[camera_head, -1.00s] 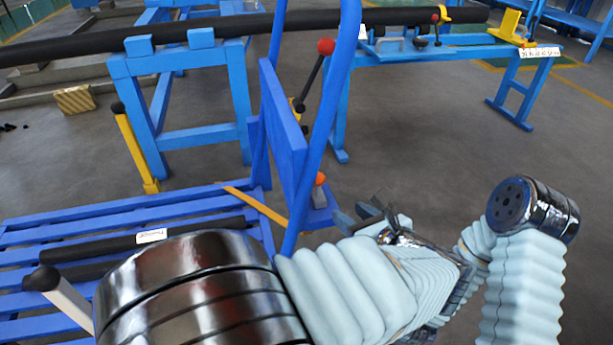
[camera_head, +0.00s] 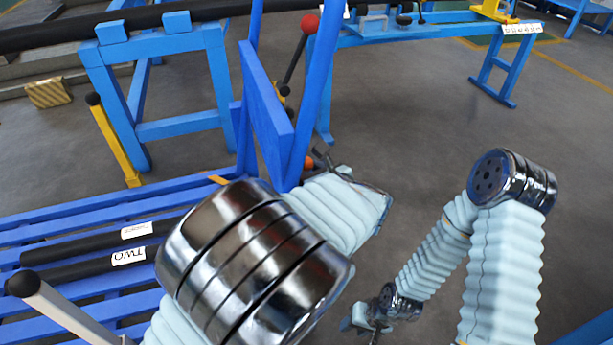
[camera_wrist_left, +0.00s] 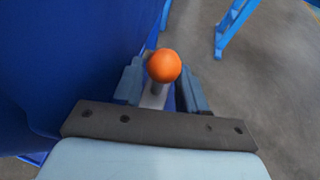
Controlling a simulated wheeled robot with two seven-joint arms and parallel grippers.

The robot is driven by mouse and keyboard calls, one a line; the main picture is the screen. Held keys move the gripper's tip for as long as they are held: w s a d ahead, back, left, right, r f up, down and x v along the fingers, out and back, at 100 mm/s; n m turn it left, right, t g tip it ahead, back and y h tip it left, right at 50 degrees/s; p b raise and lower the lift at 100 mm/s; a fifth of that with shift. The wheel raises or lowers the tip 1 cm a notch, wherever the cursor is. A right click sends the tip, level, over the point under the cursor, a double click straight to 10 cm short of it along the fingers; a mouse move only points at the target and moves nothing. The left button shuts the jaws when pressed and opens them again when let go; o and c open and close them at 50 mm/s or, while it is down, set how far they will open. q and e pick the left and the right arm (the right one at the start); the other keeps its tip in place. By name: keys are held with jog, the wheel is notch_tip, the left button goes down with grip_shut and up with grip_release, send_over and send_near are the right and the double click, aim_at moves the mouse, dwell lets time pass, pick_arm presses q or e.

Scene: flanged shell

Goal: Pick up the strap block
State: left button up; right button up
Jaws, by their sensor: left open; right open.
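No part is clearly marked as the strap block. An orange ball knob (camera_head: 309,162) on a grey stem stands by the blue panel's foot, and it also shows in the left wrist view (camera_wrist_left: 163,66). What lies below the stem is mostly hidden by my gripper. My left gripper (camera_head: 328,163) is open there. In the left wrist view its fingers (camera_wrist_left: 161,86) stand on either side of the knob and stem; contact cannot be told. A yellow strip (camera_head: 218,180) shows just left of the panel. My right gripper (camera_head: 372,330) is open and empty, low over the floor.
The upright blue panel (camera_head: 265,110) stands close beside my left gripper. A red-knobbed lever (camera_head: 300,50) is behind it. A blue slatted rack (camera_head: 60,218) holds black bars (camera_head: 75,268) at left. A yellowish block (camera_head: 48,93) lies far left. Grey floor is free at right.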

pick_arm(q)
jog(key=shift+w+a+f, duration=0.15)
jog(key=shift+w, duration=0.2)
jog(key=shift+c, duration=0.4)
grip_shut()
